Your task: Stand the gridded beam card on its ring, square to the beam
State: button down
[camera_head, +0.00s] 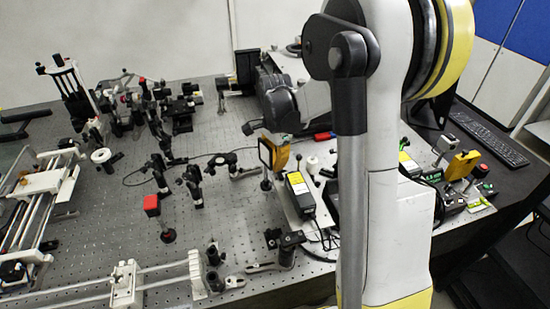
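A small upright panel with a dark frame (265,153) stands near the middle of the bench, with a yellow piece (281,156) close behind its right side. I cannot make out a grid on either, so I cannot tell which is the beam card. A dark post or foot (266,184) shows below the panel; I cannot make out a ring there. My arm comes down from the right, and its dark wrist joint (279,104) is above and behind the panel. My gripper's fingers cannot be made out, nor whether they touch anything.
The perforated bench (120,225) carries several dark optic mounts, a red block (151,204) on a post, and a rail assembly (125,285) in front. A yellow-labelled box (299,193) stands right of the panel. A keyboard (488,137) lies at the far right. Bare bench shows front left of the panel.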

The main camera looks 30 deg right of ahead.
jog(key=shift+f, duration=0.5)
jog(key=shift+a, duration=0.15)
jog(key=shift+a, duration=1.05)
